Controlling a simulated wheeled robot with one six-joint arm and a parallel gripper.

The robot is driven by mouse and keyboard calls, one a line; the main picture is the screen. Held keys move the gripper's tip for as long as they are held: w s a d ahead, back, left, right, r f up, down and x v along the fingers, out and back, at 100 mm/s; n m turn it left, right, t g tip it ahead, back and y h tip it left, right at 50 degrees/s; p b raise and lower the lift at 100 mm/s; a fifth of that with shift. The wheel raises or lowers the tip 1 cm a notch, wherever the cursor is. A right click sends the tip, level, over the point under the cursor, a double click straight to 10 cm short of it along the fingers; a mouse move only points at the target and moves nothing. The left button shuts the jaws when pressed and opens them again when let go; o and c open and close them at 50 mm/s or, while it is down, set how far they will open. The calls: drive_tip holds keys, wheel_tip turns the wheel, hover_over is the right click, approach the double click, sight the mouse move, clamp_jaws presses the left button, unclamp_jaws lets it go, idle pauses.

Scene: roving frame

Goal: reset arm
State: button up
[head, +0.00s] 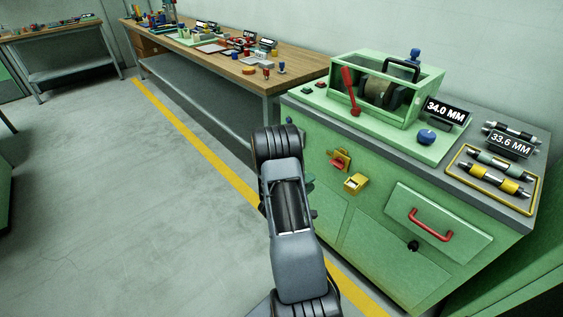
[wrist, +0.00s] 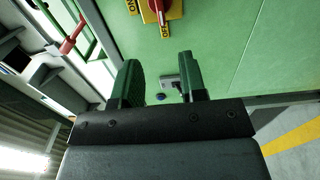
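My arm rises in the lower middle of the head view, in front of the green cabinet (head: 380,215). My gripper (wrist: 160,78) shows in the wrist view with its two green fingers apart and nothing between them. The cabinet front fills the view beyond the fingers. In the head view the gripper is mostly hidden behind my arm; only a bit of green shows beside it.
The cabinet bears a green caged machine (head: 385,90) with a red lever, and a yellow-rimmed tray (head: 452,171) of gauges. A red rotary switch (wrist: 157,8) is on its front. A wooden workbench (head: 225,65) stands behind. Open floor (head: 120,200) lies left.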

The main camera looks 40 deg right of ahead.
drive_tip(key=w+a+f+m+t+y, duration=0.35)
drive_tip(key=a+f+y, duration=0.25)
drive_tip(key=f+y, duration=0.25)
drive_tip(key=w+a+r+t+y+p, duration=0.1)
drive_tip(key=w+a+r+y+p, duration=0.15)
drive_tip(key=a, duration=0.35)
drive_tip(key=w+a+r+y+p, duration=0.1)
drive_tip(key=a+r+y, duration=0.3)
drive_tip(key=a, duration=0.2)
drive_tip(key=s+a+r+n+y+p, duration=0.1)
drive_tip(key=s+a+r+p, duration=0.2)
drive_tip(key=a+r, duration=0.3)
drive_tip(key=s+a+r+n+y+p, duration=0.1)
drive_tip(key=s+a+r+p, duration=0.2)
drive_tip(key=r, duration=1.3)
drive_tip(key=s+a+r+n+y+p, duration=0.1)
drive_tip(key=s+a+r+p, duration=0.3)
drive_tip(key=s+a+r, duration=0.3)
wheel_tip(320, 180, up, 4)
drive_tip(key=shift+s+a+r+n+g, duration=0.15)
drive_tip(key=shift+a+r+n+g, duration=0.2)
drive_tip(key=shift+a, duration=0.65)
